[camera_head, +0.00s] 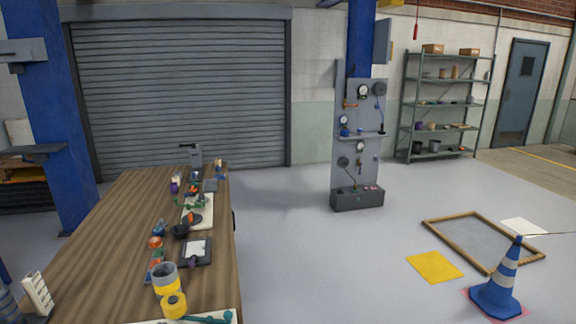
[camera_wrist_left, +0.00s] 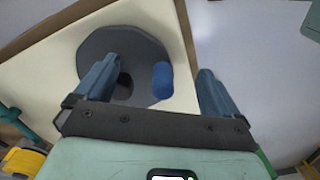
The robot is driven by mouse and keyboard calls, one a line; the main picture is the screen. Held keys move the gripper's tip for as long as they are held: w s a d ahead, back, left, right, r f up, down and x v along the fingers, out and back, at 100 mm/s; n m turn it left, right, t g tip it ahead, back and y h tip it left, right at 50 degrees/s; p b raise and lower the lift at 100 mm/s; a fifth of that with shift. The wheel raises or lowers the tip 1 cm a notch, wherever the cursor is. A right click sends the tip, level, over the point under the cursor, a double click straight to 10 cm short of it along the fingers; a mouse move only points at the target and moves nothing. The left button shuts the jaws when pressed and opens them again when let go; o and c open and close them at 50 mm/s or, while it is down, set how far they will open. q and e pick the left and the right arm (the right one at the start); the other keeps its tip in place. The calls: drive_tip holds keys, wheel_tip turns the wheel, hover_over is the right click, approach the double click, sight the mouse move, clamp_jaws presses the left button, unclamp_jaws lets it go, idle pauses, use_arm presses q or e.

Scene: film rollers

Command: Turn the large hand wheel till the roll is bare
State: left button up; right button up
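In the left wrist view a large dark grey wheel (camera_wrist_left: 105,42) lies on a cream board (camera_wrist_left: 165,15). A blue handle (camera_wrist_left: 161,82) stands near its right rim. My left gripper (camera_wrist_left: 165,72) is open above the wheel, with the handle between its fingers and no visible contact with it. The left finger covers part of the wheel and a dark spot near its middle. A corner of a cream board (camera_head: 228,317) shows at the bottom of the head view; the wheel is not seen there. No film roll can be made out. My right gripper is not in view.
A teal part (camera_wrist_left: 15,120) lies left of the wheel. A blue cone (camera_head: 497,292) and a wooden frame (camera_head: 440,228) are on the floor at right.

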use_arm(q)
drive_tip(key=shift+a+r+p, duration=0.1)
drive_tip(key=shift+r+p, duration=1)
drive_tip(key=shift+r, duration=0.5)
drive_tip(key=shift+r+p, duration=1.25)
drive_tip(key=shift+r, duration=0.7)
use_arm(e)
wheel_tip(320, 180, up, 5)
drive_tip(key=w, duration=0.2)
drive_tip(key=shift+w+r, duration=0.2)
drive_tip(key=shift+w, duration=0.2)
use_arm(q)
drive_tip(key=shift+s+f, duration=0.1)
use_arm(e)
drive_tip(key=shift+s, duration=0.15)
